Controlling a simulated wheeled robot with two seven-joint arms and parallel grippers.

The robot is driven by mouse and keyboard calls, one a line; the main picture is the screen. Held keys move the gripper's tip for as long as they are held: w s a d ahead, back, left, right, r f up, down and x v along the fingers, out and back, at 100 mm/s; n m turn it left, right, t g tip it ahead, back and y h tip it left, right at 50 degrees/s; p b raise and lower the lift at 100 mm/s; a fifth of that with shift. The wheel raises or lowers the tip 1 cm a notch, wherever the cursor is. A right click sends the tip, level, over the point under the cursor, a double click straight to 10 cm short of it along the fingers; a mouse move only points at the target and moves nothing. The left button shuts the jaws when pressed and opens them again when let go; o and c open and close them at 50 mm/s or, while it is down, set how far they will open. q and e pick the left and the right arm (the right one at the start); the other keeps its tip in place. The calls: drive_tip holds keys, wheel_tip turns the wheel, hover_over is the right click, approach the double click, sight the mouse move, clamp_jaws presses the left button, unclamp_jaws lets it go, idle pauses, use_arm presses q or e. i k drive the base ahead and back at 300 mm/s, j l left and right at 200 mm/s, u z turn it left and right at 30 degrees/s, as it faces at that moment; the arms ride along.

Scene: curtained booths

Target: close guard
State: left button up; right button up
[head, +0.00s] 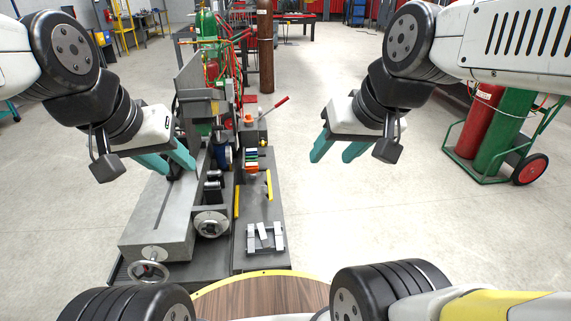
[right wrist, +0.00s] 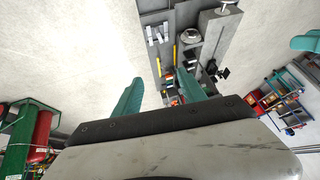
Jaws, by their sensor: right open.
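A grey machine (head: 160,217) with a long bed and handwheels stands in front of me, left of centre in the head view. A flat grey panel (head: 189,72), which looks like the guard, stands upright at its far end. My left gripper (head: 182,169) is over the left side of the bed, below and nearer than the panel, with its teal fingers apart and nothing between them. My right gripper (head: 331,161) is to the right of the machine, open and empty. In the right wrist view its two fingers (right wrist: 160,92) are spread wide, with the machine beyond them.
A grey side bench (head: 262,210) with yellow bars and small metal blocks adjoins the machine. A red-handled lever (head: 273,107) sticks out at its far end. A cart with red and green cylinders (head: 503,130) stands at the right. The floor between is clear. A round wooden top (head: 262,297) lies at the front.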

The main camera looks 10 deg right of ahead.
sight(269, 195)
drive_tip(key=i+l+u, duration=0.45)
drive_tip(key=l, duration=0.3)
drive_tip(key=l+u, duration=0.25)
drive_tip(key=l, duration=0.15)
drive_tip(key=i+l+u, duration=0.2)
drive_tip(key=l, duration=0.25)
drive_tip(key=l+u, duration=0.25)
drive_tip(key=l, duration=0.2)
